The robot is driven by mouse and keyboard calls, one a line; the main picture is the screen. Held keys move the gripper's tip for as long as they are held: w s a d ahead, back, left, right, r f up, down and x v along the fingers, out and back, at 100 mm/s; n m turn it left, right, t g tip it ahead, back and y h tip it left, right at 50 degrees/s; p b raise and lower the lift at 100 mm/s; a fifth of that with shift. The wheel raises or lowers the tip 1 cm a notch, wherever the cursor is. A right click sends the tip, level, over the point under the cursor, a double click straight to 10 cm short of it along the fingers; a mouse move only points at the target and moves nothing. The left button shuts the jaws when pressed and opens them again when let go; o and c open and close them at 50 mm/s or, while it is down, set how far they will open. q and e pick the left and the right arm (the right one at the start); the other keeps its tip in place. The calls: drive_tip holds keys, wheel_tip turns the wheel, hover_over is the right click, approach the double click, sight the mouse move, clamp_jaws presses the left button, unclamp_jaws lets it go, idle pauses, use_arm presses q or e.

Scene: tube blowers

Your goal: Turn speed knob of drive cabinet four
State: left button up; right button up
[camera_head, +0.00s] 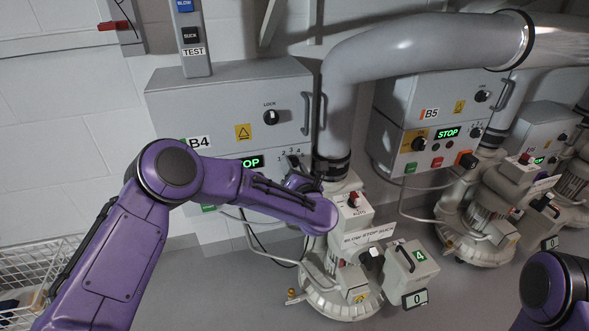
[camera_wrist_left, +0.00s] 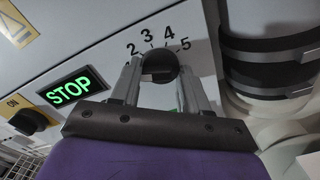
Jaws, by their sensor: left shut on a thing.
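The drive cabinet marked B4 (camera_head: 215,105) stands on the left in the head view. Its speed knob (camera_wrist_left: 160,64) is black and round, with the digits 2 to 5 around it in the left wrist view. My left gripper (camera_wrist_left: 161,74) has a finger on each side of the knob and is shut on it. I cannot tell exactly which digit the knob points to. My right arm shows at the lower right; its gripper is out of view.
A green STOP display (camera_wrist_left: 70,90) and a black ON switch (camera_wrist_left: 29,121) are left of the knob. A thick grey pipe (camera_head: 340,110) rises close to its right. A blower (camera_head: 345,295) stands below. Cabinet B5 (camera_head: 400,115) is farther right.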

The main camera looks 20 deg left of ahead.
use_arm(q)
drive_tip(key=shift+d+f, duration=0.1)
drive_tip(key=o, duration=1)
drive_tip(key=shift+o, duration=0.2)
drive_tip(key=p+v, duration=0.1)
drive_tip(key=v, duration=0.9)
drive_tip(key=shift+s+p, duration=0.25)
drive_tip(key=shift+p, duration=0.05)
drive_tip(key=shift+d, duration=0.15)
